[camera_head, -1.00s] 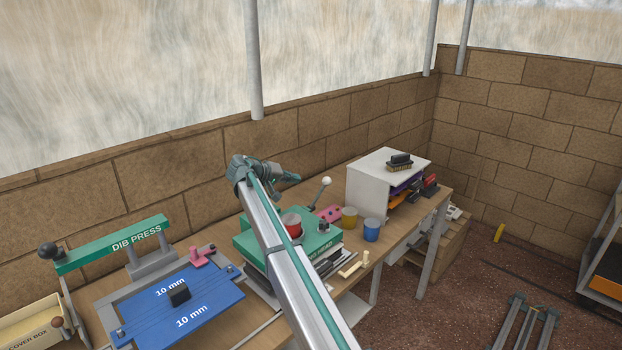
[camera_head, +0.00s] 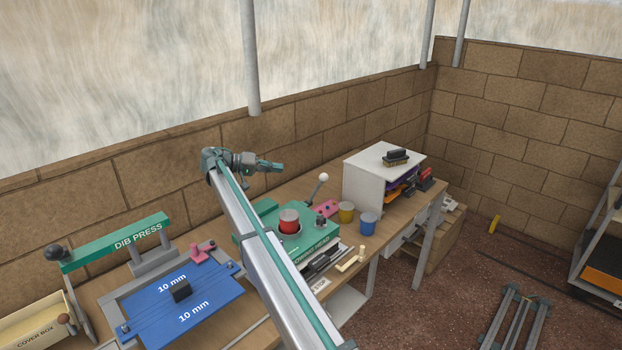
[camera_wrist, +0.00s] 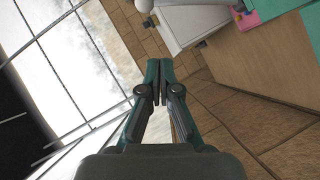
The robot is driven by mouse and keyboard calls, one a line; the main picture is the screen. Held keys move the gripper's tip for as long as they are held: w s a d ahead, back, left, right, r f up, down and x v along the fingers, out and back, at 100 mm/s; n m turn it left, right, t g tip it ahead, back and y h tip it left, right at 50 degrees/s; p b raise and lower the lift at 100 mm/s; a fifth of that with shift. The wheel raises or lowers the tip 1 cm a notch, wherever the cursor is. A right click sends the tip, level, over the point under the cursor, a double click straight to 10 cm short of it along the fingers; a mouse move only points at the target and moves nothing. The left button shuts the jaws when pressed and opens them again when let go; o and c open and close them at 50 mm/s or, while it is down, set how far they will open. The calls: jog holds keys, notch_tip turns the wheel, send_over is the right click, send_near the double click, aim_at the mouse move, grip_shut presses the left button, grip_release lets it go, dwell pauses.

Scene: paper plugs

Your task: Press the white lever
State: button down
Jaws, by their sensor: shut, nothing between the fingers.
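The lever has a white ball knob (camera_head: 323,178) on a thin grey rod. It rises, tilted, behind the right side of the green machine (camera_head: 318,237). My gripper (camera_head: 280,167) is shut and empty. In the head view it shows to the left of the white knob and slightly higher in the picture, apart from it. In the wrist view my gripper's closed fingertips (camera_wrist: 160,64) point toward the wall, with nothing between them. I cannot clearly make out the lever in the wrist view.
A red cup (camera_head: 289,222) sits on the green machine. Yellow (camera_head: 346,212) and blue (camera_head: 368,224) cups and a white cabinet (camera_head: 367,185) stand to the right. The blue-plated dib press (camera_head: 205,312) is at left. The block wall (camera_head: 150,190) runs behind the bench.

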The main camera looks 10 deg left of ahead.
jog(key=p, duration=0.4)
send_near(319, 185)
jog(key=w+d+r, duration=0.2)
jog(key=w+d, duration=0.1)
jog(key=w, duration=0.2)
jog(key=shift+s+d+f+p, duration=0.2)
jog(key=shift+d+f+p, duration=0.1)
jog(key=shift+d, duration=0.25)
jog(key=shift+s+d+f+p, duration=0.2)
jog(key=shift+d+f+p, duration=0.1)
jog(key=shift+d, duration=0.2)
jog(key=shift+s+d+f+p, duration=0.25)
jog(key=shift+d+f, duration=0.05)
jog(key=shift+d, duration=0.25)
jog(key=shift+f, duration=0.1)
jog(key=d+b, duration=0.1)
jog(key=b, duration=0.1)
jog(key=s+d+f+m+y+b, duration=0.1)
jog(key=b, duration=0.1)
jog(key=s+d+m+b, duration=0.1)
jog(key=b, duration=0.1)
jog(key=shift+s+f+y+b, duration=0.15)
jog(key=shift+f+y+b, duration=0.15)
jog(key=shift+f, duration=0.05)
jog(key=shift+r, duration=0.1)
